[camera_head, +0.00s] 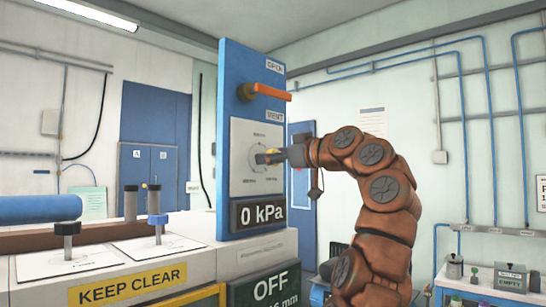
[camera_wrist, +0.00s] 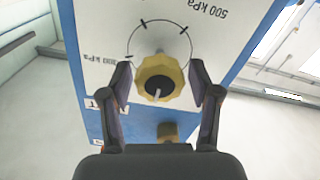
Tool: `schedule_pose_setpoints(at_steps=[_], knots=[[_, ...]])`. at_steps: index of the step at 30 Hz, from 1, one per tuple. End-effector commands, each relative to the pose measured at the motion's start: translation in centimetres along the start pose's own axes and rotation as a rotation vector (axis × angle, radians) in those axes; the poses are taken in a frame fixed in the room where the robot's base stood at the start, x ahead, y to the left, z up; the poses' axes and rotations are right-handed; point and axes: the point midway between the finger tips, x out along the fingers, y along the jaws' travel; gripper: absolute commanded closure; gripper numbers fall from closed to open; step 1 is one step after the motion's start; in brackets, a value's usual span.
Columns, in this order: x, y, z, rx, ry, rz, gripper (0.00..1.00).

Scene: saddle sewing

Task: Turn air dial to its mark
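The air dial is a yellow knob (camera_wrist: 160,78) with a dark centre and a pale pointer, on a white scale plate (camera_wrist: 105,25) with an arc and tick marks. The plate's lettering is upside down in the wrist view; 500 kPa is readable. The pointer aims toward the bottom of that view. My gripper (camera_wrist: 161,82) has one finger on each side of the knob, apart, with narrow gaps seeming to show; contact is unclear. In the head view my gripper (camera_head: 268,157) reaches the plate from the right and hides most of the dial. The display (camera_head: 260,213) reads 0 kPa.
An orange lever (camera_head: 270,92) sticks out of the blue panel (camera_head: 238,75) above the dial, by OPEN and VENT labels. A lower panel (camera_head: 265,290) reads OFF. A bench with a KEEP CLEAR label (camera_head: 128,285) and upright posts stands left.

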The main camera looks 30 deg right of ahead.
Motion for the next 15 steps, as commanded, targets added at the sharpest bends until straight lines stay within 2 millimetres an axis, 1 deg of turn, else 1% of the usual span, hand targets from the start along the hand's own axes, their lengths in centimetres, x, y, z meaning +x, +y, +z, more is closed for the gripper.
schedule_pose_setpoints(at_steps=[11,15], knots=[[-0.1,0.0,0.0,0.0,0.001,0.0,0.3],[-1.1,0.0,-0.1,0.0,0.002,0.0,0.3]])
